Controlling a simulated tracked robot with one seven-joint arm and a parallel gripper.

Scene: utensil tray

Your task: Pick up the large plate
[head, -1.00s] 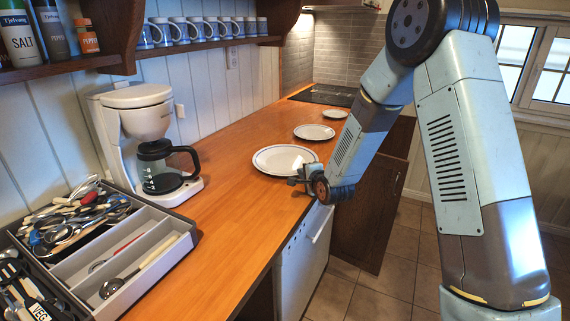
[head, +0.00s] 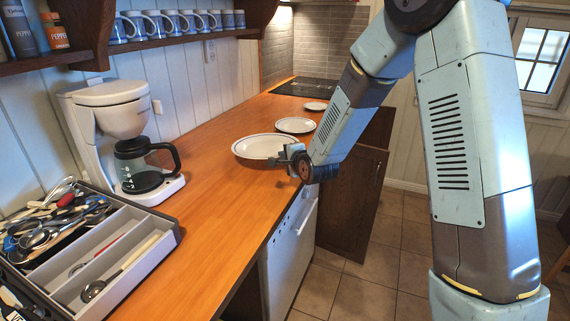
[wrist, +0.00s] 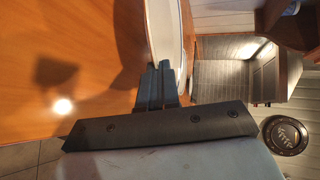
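The large plate (head: 258,147) is white with a dark ring near its rim. It is held by its near right edge, a little above the wooden counter and roughly level. My gripper (head: 288,159) is at that edge, over the counter's front side. In the wrist view the two dark fingers (wrist: 157,85) are close together on the plate's rim, and the plate (wrist: 163,30) shows nearly edge-on. A shadow falls on the counter beside the plate. The fingers hide the gripped part of the rim.
A medium plate (head: 295,125) and a small plate (head: 316,106) lie farther back on the counter (head: 205,205). A coffee maker (head: 118,125) and a utensil tray (head: 150,222) stand on the left. Mugs (head: 160,25) line the shelf. The counter's near middle is clear.

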